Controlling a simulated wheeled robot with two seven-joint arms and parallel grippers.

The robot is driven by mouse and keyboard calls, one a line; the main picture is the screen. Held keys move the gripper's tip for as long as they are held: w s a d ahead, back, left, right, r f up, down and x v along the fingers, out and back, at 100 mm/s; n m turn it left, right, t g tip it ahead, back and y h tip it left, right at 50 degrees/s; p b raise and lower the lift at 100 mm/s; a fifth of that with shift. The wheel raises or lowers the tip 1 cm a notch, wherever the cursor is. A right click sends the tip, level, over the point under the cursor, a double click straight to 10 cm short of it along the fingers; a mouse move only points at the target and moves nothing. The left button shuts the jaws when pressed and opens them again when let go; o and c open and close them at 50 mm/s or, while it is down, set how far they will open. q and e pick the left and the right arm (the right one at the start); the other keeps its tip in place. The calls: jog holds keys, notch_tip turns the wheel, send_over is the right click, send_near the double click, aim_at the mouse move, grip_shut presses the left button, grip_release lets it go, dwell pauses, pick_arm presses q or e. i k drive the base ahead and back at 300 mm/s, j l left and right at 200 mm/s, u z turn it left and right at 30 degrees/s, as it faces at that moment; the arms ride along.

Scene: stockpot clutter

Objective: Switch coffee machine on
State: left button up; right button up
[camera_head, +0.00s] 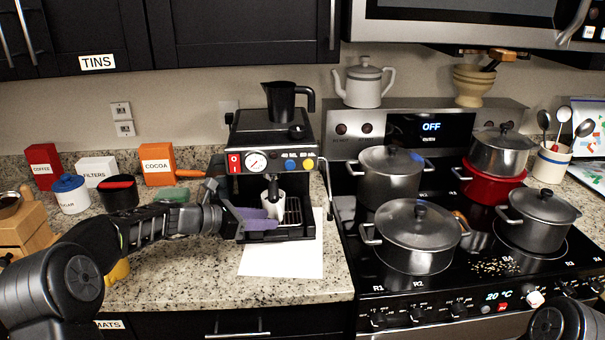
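The coffee machine (251,130) is black and steel and stands on the counter left of the stove. My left gripper (257,217), with purple finger pads, is low at the machine's left front, below the switch and beside the cup. Its pads partly overlap the cup's lower part, and I cannot tell whether they touch it or how far apart they are. My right gripper is out of view.
A black jug (285,101) stands on top of the machine. White paper (284,258) lies in front. Boxes and a sugar jar (70,194) stand at the left. Several pots, including a large one (419,232), crowd the stove at the right.

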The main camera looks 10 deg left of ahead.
aim_at(233, 160)
jog(key=k, duration=1)
